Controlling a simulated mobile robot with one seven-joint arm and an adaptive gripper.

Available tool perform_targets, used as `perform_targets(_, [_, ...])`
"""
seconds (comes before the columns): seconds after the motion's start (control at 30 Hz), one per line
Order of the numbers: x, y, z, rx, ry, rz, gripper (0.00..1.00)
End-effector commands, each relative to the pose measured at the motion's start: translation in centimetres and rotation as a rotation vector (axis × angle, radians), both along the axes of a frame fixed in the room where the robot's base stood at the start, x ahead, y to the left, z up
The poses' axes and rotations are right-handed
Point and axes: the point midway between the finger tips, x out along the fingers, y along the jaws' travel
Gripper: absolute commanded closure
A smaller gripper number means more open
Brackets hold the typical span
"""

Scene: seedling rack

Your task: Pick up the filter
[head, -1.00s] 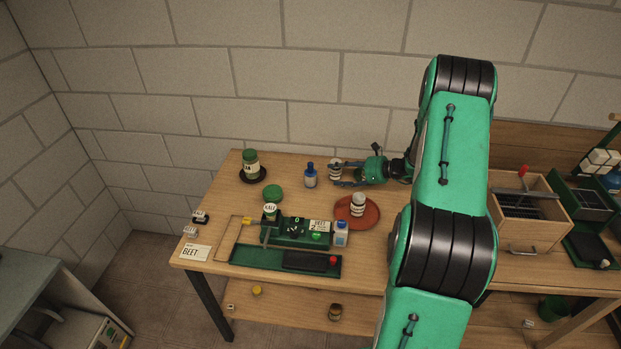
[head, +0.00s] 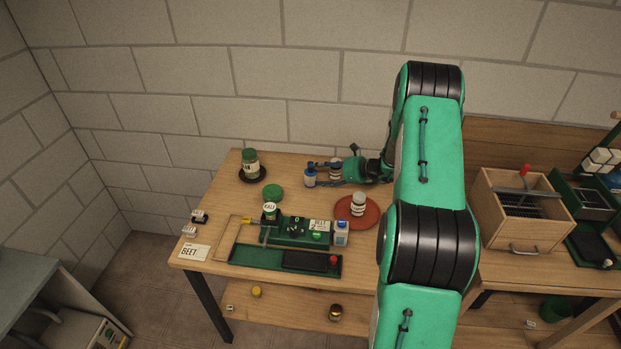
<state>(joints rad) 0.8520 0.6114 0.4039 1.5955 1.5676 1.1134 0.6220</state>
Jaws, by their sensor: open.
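My gripper (head: 317,174) is open over the back of the wooden table, with its fingers pointing left. A small blue bottle (head: 310,179) stands upright at the fingertips; I cannot tell if they touch it. A white labelled jar (head: 336,164) stands partly hidden behind the fingers. No label that I can read says filter, so I cannot tell which thing is the filter.
A white jar (head: 358,203) stands on a red-brown saucer (head: 343,216) nearer the front. A wooden crate (head: 493,222) is at right.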

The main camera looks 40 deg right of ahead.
Motion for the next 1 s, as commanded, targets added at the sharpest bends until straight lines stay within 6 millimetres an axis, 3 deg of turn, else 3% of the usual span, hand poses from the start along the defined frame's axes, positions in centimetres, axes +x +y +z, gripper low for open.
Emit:
perform_targets(0.33, [0.3,0.2,-0.1,0.000,0.000,0.001,0.41])
perform_targets(0.73, [3.8,2.0,-1.5,0.000,0.000,0.001,0.41])
perform_targets(1.0, [4.4,2.2,-1.7,0.000,0.000,0.000,0.41])
